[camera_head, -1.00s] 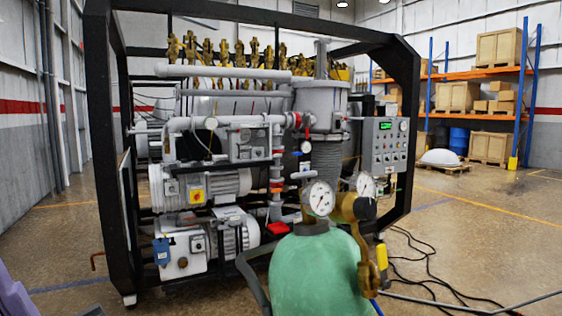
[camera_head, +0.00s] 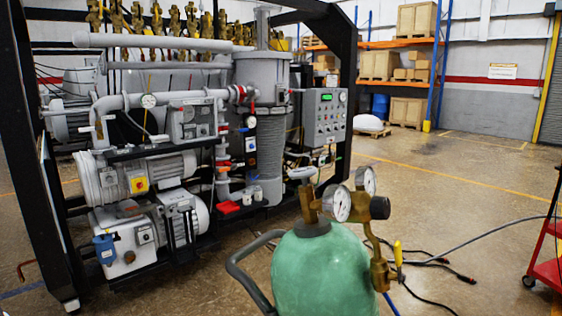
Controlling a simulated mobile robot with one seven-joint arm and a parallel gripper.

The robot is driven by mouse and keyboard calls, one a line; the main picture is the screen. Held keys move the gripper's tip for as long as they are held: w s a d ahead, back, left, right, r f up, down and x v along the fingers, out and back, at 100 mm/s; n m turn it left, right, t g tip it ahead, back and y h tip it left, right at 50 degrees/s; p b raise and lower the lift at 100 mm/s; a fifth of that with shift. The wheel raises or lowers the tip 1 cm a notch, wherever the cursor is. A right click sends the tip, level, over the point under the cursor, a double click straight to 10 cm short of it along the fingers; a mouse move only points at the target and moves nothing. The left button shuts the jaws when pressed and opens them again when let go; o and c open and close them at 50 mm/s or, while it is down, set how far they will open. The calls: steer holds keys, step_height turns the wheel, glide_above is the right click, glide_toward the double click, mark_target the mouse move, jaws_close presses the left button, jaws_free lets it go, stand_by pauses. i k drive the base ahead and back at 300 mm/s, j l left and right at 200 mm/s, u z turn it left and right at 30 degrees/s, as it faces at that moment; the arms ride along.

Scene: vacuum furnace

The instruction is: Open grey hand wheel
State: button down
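A small grey hand wheel (camera_head: 301,173) shows at the top of the brass valve (camera_head: 311,205) on a green gas cylinder (camera_head: 325,272). It is seen nearly edge-on, so how far it is turned cannot be told. A brass regulator (camera_head: 379,207) with two round white gauges (camera_head: 336,203) sits just right of the valve. My gripper is not in view.
A dark curved handle (camera_head: 243,272) runs along the cylinder's left side. The black-framed vacuum furnace (camera_head: 28,150) stands behind. Hoses and cables (camera_head: 440,262) lie on the floor to the right. A red cart (camera_head: 547,270) is at the right edge.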

mark_target(304, 172)
steer(key=i+j+u, duration=0.1)
steer(key=i+j, duration=0.85)
